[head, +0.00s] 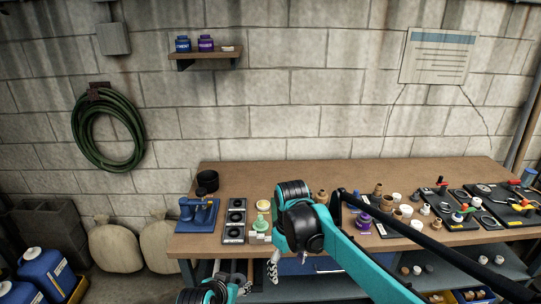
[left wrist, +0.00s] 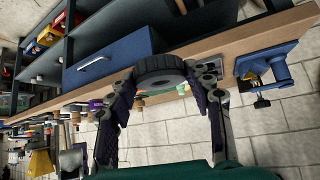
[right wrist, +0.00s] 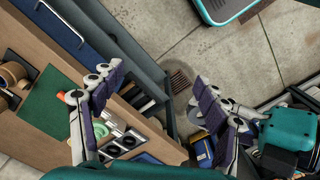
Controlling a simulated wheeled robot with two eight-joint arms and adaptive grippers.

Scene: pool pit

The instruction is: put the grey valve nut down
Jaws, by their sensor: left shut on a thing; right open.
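The grey valve nut (left wrist: 160,66) shows in the left wrist view as a thick dark ring with a ridged rim. My left gripper (left wrist: 168,80) is shut on it, one finger on each side. The nut overlaps the bench's front edge in that view; I cannot tell whether it touches the bench. In the head view I cannot make out the nut, and my teal arm covers part of the bench. My right gripper (right wrist: 142,92) is open and empty in the right wrist view, its fingers wide apart beside the bench front.
The wooden bench (head: 340,172) is bare along its back. A blue vise (head: 197,215) stands at its left end, beside a dark plate with round sockets (head: 235,222). Small fittings, a purple jar (head: 363,222) and valve boards (head: 490,205) crowd the right half. A blue drawer (left wrist: 105,62) hangs below.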

